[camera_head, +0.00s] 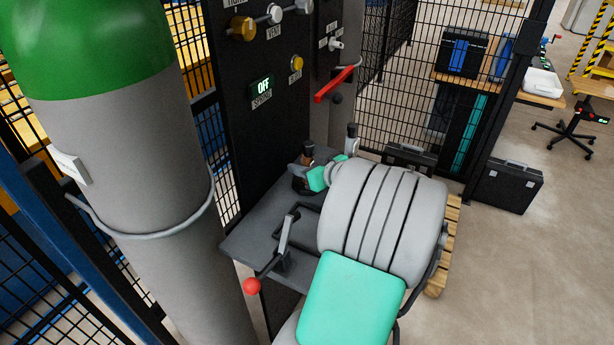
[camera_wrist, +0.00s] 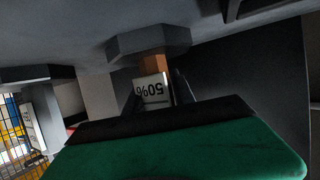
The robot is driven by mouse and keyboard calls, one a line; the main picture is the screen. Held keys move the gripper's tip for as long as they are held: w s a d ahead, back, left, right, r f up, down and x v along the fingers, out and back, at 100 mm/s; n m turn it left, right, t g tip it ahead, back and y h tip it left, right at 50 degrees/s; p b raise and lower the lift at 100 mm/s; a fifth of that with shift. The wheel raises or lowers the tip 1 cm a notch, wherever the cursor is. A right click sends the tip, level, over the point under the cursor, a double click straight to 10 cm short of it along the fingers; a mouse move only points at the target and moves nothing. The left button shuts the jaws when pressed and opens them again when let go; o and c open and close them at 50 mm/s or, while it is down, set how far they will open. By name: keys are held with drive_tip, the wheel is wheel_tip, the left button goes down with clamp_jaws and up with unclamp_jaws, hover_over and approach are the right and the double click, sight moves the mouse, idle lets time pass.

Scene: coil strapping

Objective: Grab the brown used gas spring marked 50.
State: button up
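The brown gas spring (camera_wrist: 152,63) is in the wrist view, with a wide dark hexagonal end and a white label that reads 50% upside down. Its brown part shows small in the head view (camera_head: 307,153), at the back of the dark shelf. My gripper (camera_wrist: 157,85) has its two dark fingers apart, one on each side of the labelled part. A narrow gap seems to show by the right finger; contact cannot be told. Another labelled spring with a dark end (camera_wrist: 40,80) shows at the left of the wrist view.
The dark shelf (camera_head: 262,238) carries a red-knobbed lever (camera_head: 252,286) at its front. A control panel (camera_head: 268,62) with a red handle (camera_head: 333,85) rises behind it. A grey-and-green gas cylinder (camera_head: 125,200) stands at left.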

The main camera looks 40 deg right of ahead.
clamp_jaws()
drive_tip(key=shift+r, duration=0.1)
idle(0.8)
